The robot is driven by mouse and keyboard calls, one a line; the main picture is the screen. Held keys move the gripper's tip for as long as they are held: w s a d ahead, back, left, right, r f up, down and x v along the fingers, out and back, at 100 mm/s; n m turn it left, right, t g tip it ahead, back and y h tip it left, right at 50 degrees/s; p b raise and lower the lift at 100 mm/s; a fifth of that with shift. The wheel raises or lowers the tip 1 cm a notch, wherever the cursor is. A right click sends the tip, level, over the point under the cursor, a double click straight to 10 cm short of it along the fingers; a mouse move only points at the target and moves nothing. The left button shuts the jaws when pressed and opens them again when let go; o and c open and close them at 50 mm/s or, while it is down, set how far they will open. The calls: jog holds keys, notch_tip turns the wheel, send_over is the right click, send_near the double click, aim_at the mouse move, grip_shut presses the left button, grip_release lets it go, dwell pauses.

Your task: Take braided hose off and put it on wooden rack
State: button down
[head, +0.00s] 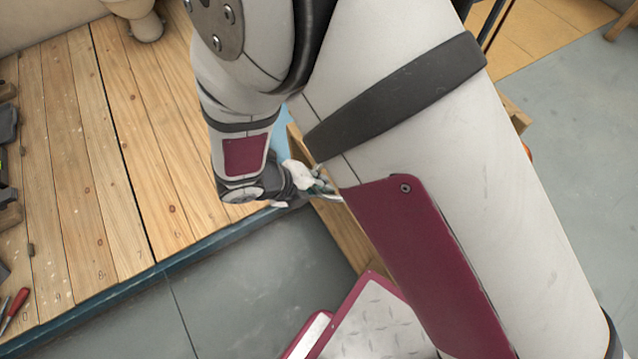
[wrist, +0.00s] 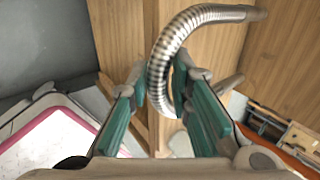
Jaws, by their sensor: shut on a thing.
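The braided hose (wrist: 160,62) is a ribbed, silvery metal tube in the wrist view. It bends in a hook shape, its upper part running right to a smooth grey end (wrist: 257,13) in front of a wooden panel (wrist: 212,62). I cannot tell whether that end is attached or free. My gripper (wrist: 164,76) has green-lined fingers on both sides of the hose's lower bend and is shut on it. In the head view my gripper (head: 322,190) is low beside pale wood (head: 345,238), mostly behind my arm. I cannot tell which wooden piece is the rack.
A smooth grey rod (wrist: 230,84) stands out near the panel, right of the fingers. A wooden tray with tools (wrist: 268,122) is at lower right. A plank worktop (head: 90,160) with a red-handled tool (head: 14,308) is at left.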

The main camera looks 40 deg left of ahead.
jog(key=shift+w+d+f+b, duration=0.35)
jog(key=shift+w+b, duration=0.15)
jog(key=shift+w, duration=0.35)
jog(key=shift+w+d+f+b, duration=0.35)
jog(key=shift+w+b, duration=0.1)
jog(key=shift+w, duration=0.45)
jog(key=shift+w+d+f+b, duration=0.3)
jog(key=shift+w+b, duration=0.2)
jog(key=shift+w, duration=0.35)
jog(key=shift+s+d+f+b, duration=0.15)
jog(key=shift+f+b, duration=0.6)
jog(key=shift+f, duration=0.75)
jog(key=c, duration=1.1)
grip_release()
jog(key=shift+c, duration=0.4)
jog(key=shift+r, duration=0.1)
jog(key=shift+c, duration=0.9)
jog(key=shift+r, duration=0.15)
